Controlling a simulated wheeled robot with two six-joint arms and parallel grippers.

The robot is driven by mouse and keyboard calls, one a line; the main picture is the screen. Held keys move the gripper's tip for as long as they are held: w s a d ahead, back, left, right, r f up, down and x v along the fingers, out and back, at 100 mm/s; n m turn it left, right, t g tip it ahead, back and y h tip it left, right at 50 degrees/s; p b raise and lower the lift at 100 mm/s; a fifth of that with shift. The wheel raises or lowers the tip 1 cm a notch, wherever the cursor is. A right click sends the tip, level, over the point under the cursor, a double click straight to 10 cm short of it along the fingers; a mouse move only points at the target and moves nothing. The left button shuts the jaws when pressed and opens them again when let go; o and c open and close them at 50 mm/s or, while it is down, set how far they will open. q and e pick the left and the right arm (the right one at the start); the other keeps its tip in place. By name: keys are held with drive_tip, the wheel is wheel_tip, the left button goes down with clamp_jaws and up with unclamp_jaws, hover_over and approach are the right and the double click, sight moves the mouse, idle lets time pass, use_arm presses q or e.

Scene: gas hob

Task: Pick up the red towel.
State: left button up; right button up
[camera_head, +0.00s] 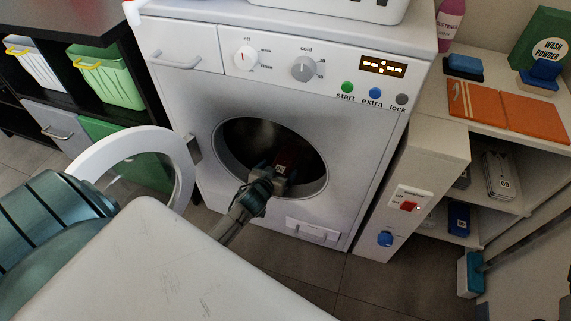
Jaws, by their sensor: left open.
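The washing machine (215,90) stands ahead with its round door (176,150) swung open to the left. Inside its dark drum opening (240,140), a dim dark-red patch of the red towel (293,153) shows just beyond my left gripper. My left gripper (281,172) reaches into the lower part of the opening and is open. Its fingertips are dark and partly hidden in the shadow, so I cannot tell whether they touch the towel. My right gripper is not in view.
A shelf with green and white baskets (105,80) stands at the left. At the right, a cabinet holds orange folders (505,108), a green wash powder box (540,45) and a pink bottle (450,20). The tiled floor (290,270) before the machine is clear.

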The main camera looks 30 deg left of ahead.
sight(284, 162)
use_arm(q)
drive_tip(key=b+x, duration=0.1)
drive_tip(key=x, duration=0.4)
drive_tip(key=shift+w+b, duration=0.2)
drive_tip(key=shift+b, duration=0.2)
drive_tip(key=shift+r, duration=0.15)
drive_tip(key=c, duration=1.1)
